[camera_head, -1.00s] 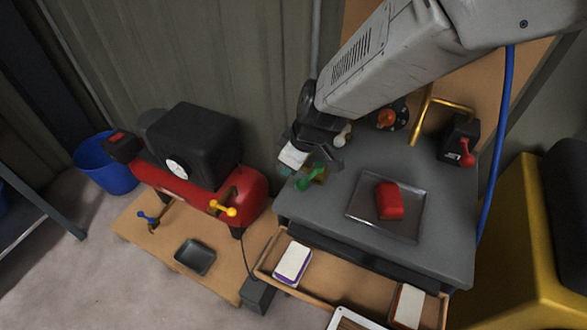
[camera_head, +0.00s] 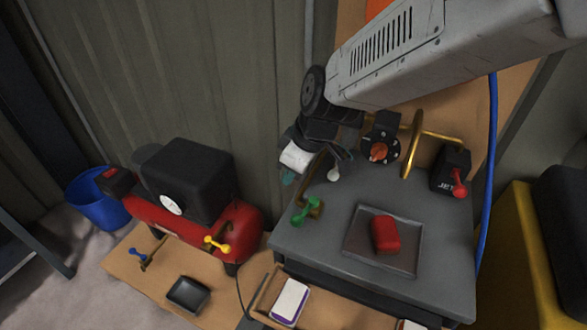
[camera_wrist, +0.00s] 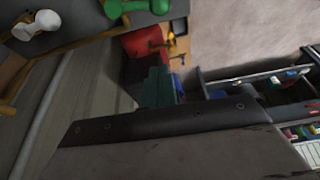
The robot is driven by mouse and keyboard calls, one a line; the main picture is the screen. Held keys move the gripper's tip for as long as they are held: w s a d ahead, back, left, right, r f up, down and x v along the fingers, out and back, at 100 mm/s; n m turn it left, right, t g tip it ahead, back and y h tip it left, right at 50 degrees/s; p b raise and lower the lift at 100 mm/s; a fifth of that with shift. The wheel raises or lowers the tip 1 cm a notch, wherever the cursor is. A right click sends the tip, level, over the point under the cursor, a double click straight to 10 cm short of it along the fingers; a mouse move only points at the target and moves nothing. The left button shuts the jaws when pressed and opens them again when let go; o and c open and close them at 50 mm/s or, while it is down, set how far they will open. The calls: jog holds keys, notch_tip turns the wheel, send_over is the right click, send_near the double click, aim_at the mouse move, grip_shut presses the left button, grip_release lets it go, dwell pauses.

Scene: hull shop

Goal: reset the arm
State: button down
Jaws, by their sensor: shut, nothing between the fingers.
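My arm reaches in from the upper right in the head view. My gripper (camera_head: 288,179) hangs at the far left corner of the grey bench (camera_head: 340,285). It is shut and empty. Its teal fingers also show in the wrist view (camera_wrist: 157,87). The green-handled valve (camera_head: 305,212) stands just below and right of my gripper, apart from it. In the wrist view the green handle (camera_wrist: 137,7) is at the top, clear of the fingers.
A metal tray (camera_head: 356,245) with a red block (camera_head: 386,235) lies on the bench. Behind are a black dial (camera_head: 379,151), a brass pipe (camera_head: 413,140) and a red-levered box (camera_head: 451,169). A red compressor (camera_head: 160,215) stands at left. An open drawer (camera_head: 262,301) holds a white-and-purple block (camera_head: 290,301).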

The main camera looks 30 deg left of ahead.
jog(key=s+d+r+m+h, duration=0.1)
jog(key=s+d+r+m, duration=0.3)
jog(key=d, duration=1.2)
jog(key=s+d+r+m+t+h, duration=0.1)
jog(key=s+d+r+m, duration=0.3)
jog(key=d, duration=1.2)
jog(key=s+d+r+m+h, duration=0.2)
jog(key=s+d+r+m, duration=0.2)
jog(key=d+m, duration=0.6)
jog(key=s+d, duration=0.2)
jog(key=d, duration=0.4)
jog(key=shift+d+r, duration=0.2)
jog(key=shift+d, duration=0.15)
